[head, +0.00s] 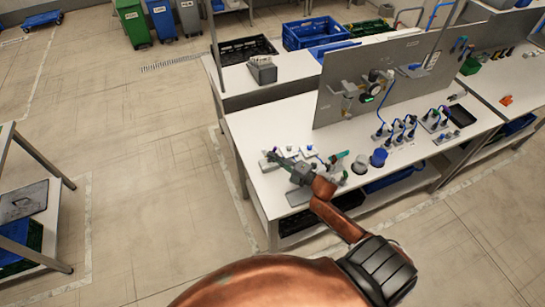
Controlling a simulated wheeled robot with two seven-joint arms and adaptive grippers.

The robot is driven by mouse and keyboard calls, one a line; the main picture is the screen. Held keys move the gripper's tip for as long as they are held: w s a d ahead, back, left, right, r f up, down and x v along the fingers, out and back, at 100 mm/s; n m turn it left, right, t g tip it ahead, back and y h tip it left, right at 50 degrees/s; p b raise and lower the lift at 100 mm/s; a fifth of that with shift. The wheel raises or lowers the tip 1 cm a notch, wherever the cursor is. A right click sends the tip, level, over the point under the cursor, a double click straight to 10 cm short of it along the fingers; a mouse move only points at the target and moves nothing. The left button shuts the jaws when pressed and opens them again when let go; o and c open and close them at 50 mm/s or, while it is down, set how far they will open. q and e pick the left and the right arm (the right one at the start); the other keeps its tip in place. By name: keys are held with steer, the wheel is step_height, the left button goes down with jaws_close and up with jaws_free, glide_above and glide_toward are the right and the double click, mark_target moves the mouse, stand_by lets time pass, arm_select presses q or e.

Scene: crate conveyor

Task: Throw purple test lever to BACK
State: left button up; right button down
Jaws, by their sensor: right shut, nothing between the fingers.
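My right arm reaches from the bottom of the head view over a white workbench (253,130). My right gripper (273,156) is at the bench's near left corner, shut and empty. Small light-coloured fixtures with dark and bluish parts stand beside and behind the gripper, among them a small white block (306,151). A purple lever cannot be made out clearly at this size; the gripper may cover part of it. I cannot tell the lever's position or whether the gripper touches it. My left gripper is not in view.
A grey upright panel (410,62) with a gauge and valves stands along the bench. A grey box (262,70) sits on the bench behind. Open floor lies left.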

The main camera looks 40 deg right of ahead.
steer(key=shift+a+r+p, duration=0.25)
steer(key=shift+a+p, duration=0.1)
steer(key=shift+a, duration=0.1)
steer(key=s, duration=0.5)
steer(key=s+f, duration=0.1)
steer(key=s, duration=0.2)
steer(key=shift+s+a+b, duration=0.2)
steer(key=shift+s+b, duration=0.1)
steer(key=shift+s+d, duration=0.1)
steer(key=shift+s, duration=0.3)
